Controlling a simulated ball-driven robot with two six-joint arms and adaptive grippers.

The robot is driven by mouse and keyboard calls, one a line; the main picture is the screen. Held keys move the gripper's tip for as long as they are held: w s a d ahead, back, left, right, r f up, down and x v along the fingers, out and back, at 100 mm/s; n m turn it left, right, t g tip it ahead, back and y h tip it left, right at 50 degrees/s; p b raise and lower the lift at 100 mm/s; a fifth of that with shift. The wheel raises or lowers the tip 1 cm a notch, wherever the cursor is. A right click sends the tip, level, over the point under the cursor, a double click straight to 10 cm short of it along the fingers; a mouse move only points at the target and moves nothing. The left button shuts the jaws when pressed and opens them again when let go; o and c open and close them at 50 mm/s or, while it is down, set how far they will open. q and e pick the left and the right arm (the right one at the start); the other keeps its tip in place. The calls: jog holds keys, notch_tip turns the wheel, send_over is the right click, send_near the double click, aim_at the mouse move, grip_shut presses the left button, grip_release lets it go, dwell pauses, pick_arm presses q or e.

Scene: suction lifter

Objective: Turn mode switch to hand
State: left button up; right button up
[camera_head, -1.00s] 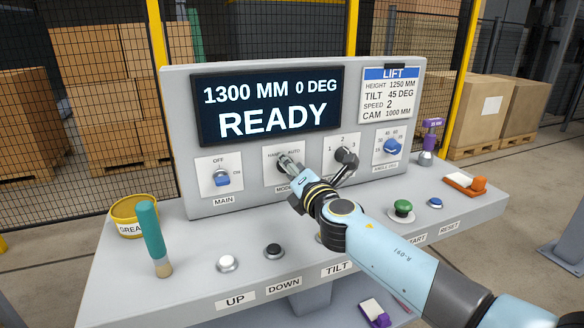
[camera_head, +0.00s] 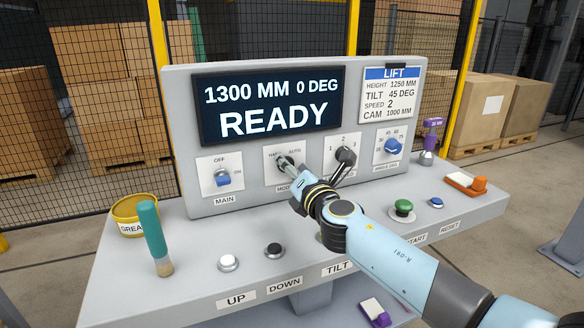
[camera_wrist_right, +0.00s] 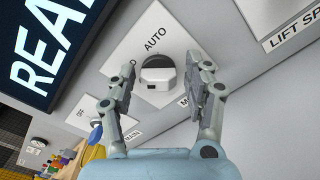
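The mode switch is a grey and black knob (camera_wrist_right: 158,72) on a white plate (camera_wrist_right: 125,62) with an AUTO label, in the right wrist view. In the head view, its plate (camera_head: 269,160) shows HAND, partly covered, and AUTO above. My right gripper (camera_head: 286,163) reaches the switch from the front right and covers much of the knob. In the wrist view, my right gripper (camera_wrist_right: 161,68) has its fingers apart, one on each side of the knob, with gaps visible. The knob's exact pointing is hard to tell. My left gripper is not in view.
The display (camera_head: 268,106) reads 1300 MM 0 DEG READY. The main switch (camera_head: 222,178) is to the left; the speed knob (camera_head: 345,156) is close beside my right gripper. A teal-handled tool (camera_head: 153,232) and grease tub (camera_head: 130,213) stand on the left shelf.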

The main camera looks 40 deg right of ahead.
jog(key=shift+o, duration=0.4)
jog(key=shift+r, duration=0.1)
jog(key=v, duration=1.2)
jog(key=shift+d, duration=0.1)
